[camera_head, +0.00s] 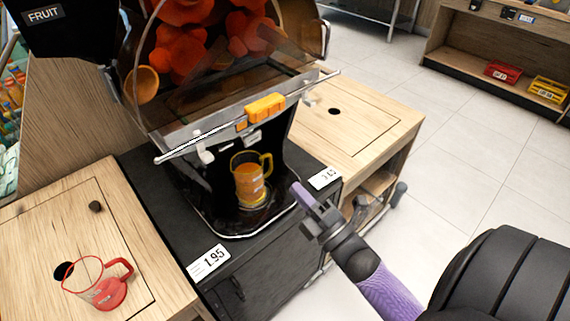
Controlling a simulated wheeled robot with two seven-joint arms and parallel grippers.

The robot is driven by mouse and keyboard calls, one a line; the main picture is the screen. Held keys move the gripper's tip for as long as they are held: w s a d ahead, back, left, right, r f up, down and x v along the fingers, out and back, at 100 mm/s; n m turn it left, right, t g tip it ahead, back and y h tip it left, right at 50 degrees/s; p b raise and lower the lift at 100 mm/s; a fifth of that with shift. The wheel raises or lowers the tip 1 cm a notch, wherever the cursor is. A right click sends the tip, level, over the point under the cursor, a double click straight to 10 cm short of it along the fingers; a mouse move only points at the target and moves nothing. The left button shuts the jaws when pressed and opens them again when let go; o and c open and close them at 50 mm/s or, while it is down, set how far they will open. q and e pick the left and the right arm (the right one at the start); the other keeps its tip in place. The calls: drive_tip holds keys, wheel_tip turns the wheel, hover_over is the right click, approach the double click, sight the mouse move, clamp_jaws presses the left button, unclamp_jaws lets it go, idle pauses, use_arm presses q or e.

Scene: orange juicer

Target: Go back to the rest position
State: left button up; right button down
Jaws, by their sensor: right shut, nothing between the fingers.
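My right gripper (305,207) is shut and empty. Its arm comes in from the lower right, and its fingertips are just to the right of the juicer's tray, over the edge of the black counter (255,255). The orange juicer (235,120) stands on that counter, with a clear curved cover over its red-orange inner parts. A yellow-handled cup (249,186) with orange contents stands upright under the juicer, apart from the gripper. My left gripper is not in view.
A clear cup with a red handle (104,291) stands on the left wooden counter (60,220). A wooden counter (375,125) is to the right of the juicer. A shelf (500,60) with red and yellow boxes stands at the back right. The tiled floor (480,150) is open.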

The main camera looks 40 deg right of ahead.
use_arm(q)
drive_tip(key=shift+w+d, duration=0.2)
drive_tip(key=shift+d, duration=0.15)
use_arm(e)
drive_tip(key=shift+s+f, duration=0.15)
drive_tip(key=shift+s, duration=0.25)
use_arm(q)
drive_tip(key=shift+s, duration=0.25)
use_arm(e)
drive_tip(key=shift+f, duration=0.1)
drive_tip(key=s+a+f+m+g+h, duration=0.15)
drive_tip(key=s+f+m+g, duration=0.3)
drive_tip(key=f, duration=0.75)
drive_tip(key=s+a+f+m+g+h, duration=0.15)
drive_tip(key=s+f+m+g, duration=0.35)
drive_tip(key=f, duration=0.7)
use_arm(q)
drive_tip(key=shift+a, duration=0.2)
use_arm(e)
drive_tip(key=s+a+f+m+g, duration=0.2)
drive_tip(key=s+f+g, duration=0.3)
drive_tip(key=s, duration=0.6)
drive_tip(key=s+a+f+m+g, duration=0.2)
drive_tip(key=s+f+m+g, duration=0.3)
drive_tip(key=s, duration=0.6)
drive_tip(key=shift+s+a+f+g+y, duration=0.15)
drive_tip(key=shift+f+g+y, duration=0.25)
drive_tip(key=shift+f+g, duration=0.5)
drive_tip(key=shift+r, duration=0.1)
